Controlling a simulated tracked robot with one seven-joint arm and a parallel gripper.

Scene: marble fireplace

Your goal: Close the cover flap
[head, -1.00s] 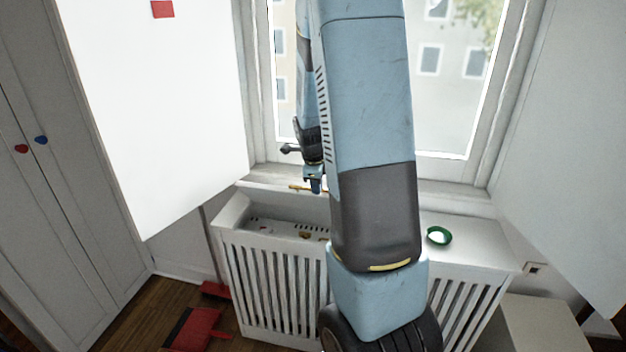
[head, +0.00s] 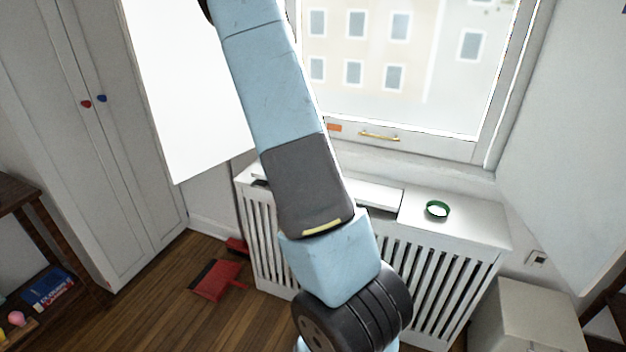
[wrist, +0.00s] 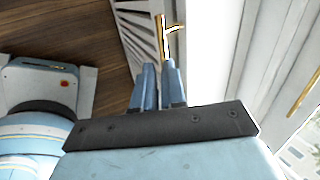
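The white radiator cover (head: 470,224) stands under the window. Its cover flap (head: 376,192) shows as a pale strip right of my arm, with a dark gap below it; most of it is hidden behind my arm, so its exact tilt is unclear. In the wrist view, a brass handle (wrist: 162,38) lies just past my gripper's (wrist: 160,68) fingertips, partly in line with the gap between them. The two blue fingers are close together with a narrow gap. I cannot tell whether they touch the handle. My gripper is hidden in the head view.
A green-rimmed round dish (head: 437,210) sits on the right part of the cover top. A window handle (head: 380,136) is above. A large white panel (head: 190,95) hangs at left. A red dustpan (head: 213,281) lies on the wooden floor; a box (head: 530,318) stands at lower right.

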